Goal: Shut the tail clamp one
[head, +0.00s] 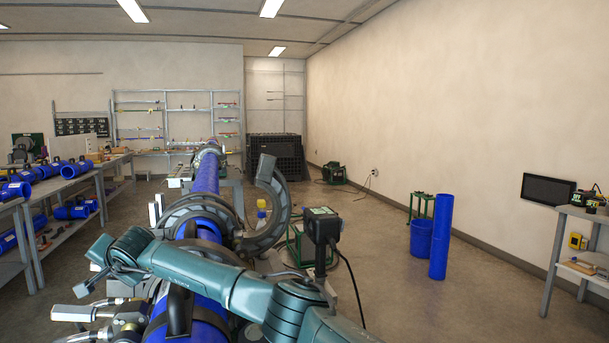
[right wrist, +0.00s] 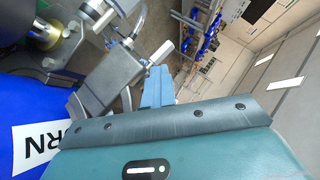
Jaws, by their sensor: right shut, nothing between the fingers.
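The blue pipe (head: 205,175) runs away from me through the grey ring clamps of the fusion cart. One curved grey clamp half (head: 277,212) stands swung open to the right of the pipe; I cannot tell which clamp is tail clamp one. My right arm reaches across the near pipe to its left side. The right gripper's fingers (right wrist: 158,86) are shut and empty in the right wrist view, beside a grey metal clamp fitting (right wrist: 108,78); I cannot tell whether they touch. My left gripper is not in view.
Benches with blue fittings (head: 75,168) stand at the left. A black box on a post (head: 320,226) stands right of the pipe. The floor between is mostly clear.

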